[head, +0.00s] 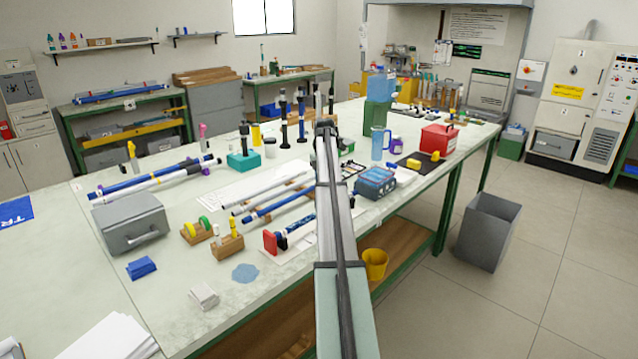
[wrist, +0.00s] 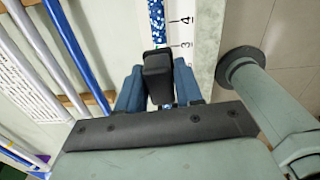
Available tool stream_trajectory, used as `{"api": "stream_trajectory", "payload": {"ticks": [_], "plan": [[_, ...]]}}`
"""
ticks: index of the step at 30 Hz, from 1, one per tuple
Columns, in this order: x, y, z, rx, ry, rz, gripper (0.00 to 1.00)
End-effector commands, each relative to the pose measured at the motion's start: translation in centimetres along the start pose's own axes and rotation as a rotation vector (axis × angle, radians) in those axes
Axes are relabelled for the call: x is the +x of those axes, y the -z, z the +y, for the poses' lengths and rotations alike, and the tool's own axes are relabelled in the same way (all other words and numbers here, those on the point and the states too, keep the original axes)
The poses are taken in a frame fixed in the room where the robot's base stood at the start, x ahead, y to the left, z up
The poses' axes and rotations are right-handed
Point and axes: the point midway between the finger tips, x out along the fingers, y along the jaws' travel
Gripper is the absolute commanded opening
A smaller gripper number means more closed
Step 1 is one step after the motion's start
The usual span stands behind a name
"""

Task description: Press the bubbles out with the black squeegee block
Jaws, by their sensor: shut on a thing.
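My gripper (wrist: 158,90) is shut on the black squeegee block (wrist: 158,72), with one blue-grey finger on each side of it. The block's far end is at the near part of a blue speckled rod (wrist: 157,22), in line with it. I cannot tell whether they touch. The rod lies along a white strip with ruler numbers (wrist: 186,30). In the head view, a blue-wrapped piece by a red end block (head: 270,242) lies left of my arm, which hides part of that area. No bubbles can be made out at this size.
White and blue rods (wrist: 70,45) lie on wooden rests left of the gripper. A grey box (head: 130,222), wooden blocks (head: 227,246) and a blue cloth (head: 245,273) are on the bench. A blue-lidded box (head: 376,183) stands right of my arm. The bench's front edge is close.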

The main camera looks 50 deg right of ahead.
Motion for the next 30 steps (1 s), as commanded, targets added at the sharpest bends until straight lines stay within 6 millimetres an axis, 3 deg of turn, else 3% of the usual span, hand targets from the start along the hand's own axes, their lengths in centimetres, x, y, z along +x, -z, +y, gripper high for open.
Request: {"api": "stream_trajectory", "payload": {"ticks": [23,24,30], "plan": [[7.6,0.3,0.0,0.001,0.000,0.001,0.11],[7.1,0.8,0.0,0.000,-0.001,-0.001,0.07],[7.4,2.7,0.1,0.000,0.000,0.000,0.07]]}}
